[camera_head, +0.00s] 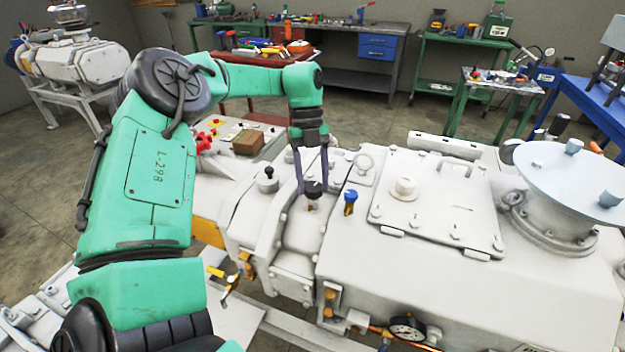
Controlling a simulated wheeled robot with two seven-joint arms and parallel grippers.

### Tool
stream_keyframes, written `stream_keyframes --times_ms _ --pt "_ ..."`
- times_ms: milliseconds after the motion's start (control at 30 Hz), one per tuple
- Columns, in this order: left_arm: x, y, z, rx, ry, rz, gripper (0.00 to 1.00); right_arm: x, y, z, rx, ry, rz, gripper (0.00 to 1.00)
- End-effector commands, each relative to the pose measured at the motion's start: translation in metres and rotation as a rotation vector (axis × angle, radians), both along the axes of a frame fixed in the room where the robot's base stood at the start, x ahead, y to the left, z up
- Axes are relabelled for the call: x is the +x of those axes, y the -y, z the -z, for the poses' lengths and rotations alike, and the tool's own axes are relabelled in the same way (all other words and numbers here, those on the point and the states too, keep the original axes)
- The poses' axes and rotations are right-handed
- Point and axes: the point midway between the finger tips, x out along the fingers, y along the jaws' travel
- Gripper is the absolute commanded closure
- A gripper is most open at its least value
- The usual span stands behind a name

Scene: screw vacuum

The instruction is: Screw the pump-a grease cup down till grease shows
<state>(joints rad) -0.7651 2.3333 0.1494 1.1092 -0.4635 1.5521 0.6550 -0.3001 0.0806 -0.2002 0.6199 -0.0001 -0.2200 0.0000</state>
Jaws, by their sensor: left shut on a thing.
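The pump, a large off-white machine (455,275), fills the middle and right of the view. A small dark cap (314,188), seemingly the grease cup, sits upright on a brownish stem on the pump's left housing. My left gripper (312,186) reaches down from above with its two thin dark fingers on either side of this cap, shut on it. Whether any grease shows around the stem is too small to tell. To the right stands a blue-topped brass fitting (350,201), apart from the fingers. My right gripper is not in view.
A bolted cover (435,195) and a wide round flange (568,182) lie to the right. A pressure gauge (407,328) is at the front. Workbenches (365,75) line the back.

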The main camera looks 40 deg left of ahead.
Motion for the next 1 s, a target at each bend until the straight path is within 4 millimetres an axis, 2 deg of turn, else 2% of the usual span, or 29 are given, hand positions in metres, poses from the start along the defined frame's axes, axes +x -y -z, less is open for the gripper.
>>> stream_keyframes --times_ms 567,600,667,700,1000 --pt "0.0013 -0.0002 -0.0011 0.001 0.005 0.041 1.0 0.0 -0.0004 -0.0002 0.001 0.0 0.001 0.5" --pt "0.0013 -0.0003 -0.0011 0.001 0.005 0.041 0.41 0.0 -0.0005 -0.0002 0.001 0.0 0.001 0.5" --pt "0.0012 -0.0002 -0.001 0.001 0.005 0.04 0.18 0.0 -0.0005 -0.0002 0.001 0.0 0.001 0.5" --pt "0.001 -0.0002 -0.001 0.001 0.004 0.04 0.15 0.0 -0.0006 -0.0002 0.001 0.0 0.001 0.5" --pt "0.0009 -0.0006 -0.0014 0.001 0.002 0.04 0.15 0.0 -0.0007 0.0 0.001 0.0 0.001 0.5"
